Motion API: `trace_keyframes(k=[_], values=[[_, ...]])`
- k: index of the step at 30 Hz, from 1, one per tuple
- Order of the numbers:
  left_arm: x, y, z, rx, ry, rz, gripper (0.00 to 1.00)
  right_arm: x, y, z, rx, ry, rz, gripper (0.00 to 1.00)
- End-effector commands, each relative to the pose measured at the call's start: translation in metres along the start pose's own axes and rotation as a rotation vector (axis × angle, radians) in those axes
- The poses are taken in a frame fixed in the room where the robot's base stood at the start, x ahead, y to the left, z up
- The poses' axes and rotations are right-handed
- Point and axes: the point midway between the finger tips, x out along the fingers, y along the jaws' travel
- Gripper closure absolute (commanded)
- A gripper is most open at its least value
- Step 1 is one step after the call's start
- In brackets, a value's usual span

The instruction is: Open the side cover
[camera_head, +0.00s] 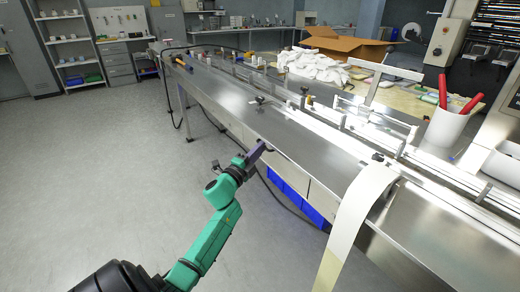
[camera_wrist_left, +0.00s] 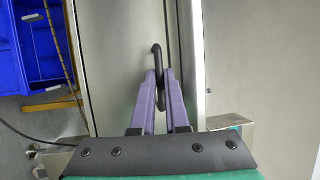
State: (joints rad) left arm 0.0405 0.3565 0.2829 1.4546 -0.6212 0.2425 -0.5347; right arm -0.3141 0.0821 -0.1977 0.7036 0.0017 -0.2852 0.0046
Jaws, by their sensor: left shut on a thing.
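The side cover (camera_wrist_left: 120,65) is a flat metal panel on the machine's side, with a dark curved handle (camera_wrist_left: 156,55). My left gripper (camera_wrist_left: 160,78) has its purple fingers closed around the handle in the left wrist view. In the head view, my left gripper (camera_head: 257,152) reaches the upper front side of the long metal machine (camera_head: 240,100); the handle is mostly hidden there by the fingers. I cannot tell whether the cover stands slightly away from the frame. My right gripper is not in view.
Blue bins (camera_head: 290,193) sit under the machine, and they also show in the left wrist view (camera_wrist_left: 42,45). A pale film strip (camera_head: 350,225) hangs over the machine's front edge at right. A dark cable (camera_head: 275,195) hangs near my gripper. The grey floor (camera_head: 110,150) at left is clear.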

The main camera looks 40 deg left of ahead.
Motion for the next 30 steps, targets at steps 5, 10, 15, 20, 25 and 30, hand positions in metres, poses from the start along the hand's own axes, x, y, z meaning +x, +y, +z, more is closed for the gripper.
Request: trace_keyframes(k=[5, 10, 15, 20, 25, 30], values=[[0.0, 0.001, 0.0, 0.0, 0.0, 0.001, 1.0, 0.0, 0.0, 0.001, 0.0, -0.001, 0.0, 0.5], [0.0, 0.001, 0.0, 0.0, 0.0, 0.001, 1.0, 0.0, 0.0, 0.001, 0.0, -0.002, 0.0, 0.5], [0.0, 0.001, 0.0, 0.0, 0.0, 0.001, 1.0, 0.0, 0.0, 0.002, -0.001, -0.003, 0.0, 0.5], [0.0, 0.001, 0.0, 0.0, 0.001, 0.002, 1.0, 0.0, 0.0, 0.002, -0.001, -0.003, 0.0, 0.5], [0.0, 0.001, 0.0, -0.001, 0.001, 0.001, 1.0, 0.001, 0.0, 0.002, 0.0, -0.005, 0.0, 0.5], [0.0, 0.004, 0.004, -0.005, 0.0, -0.008, 1.0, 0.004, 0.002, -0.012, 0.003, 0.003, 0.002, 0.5]])
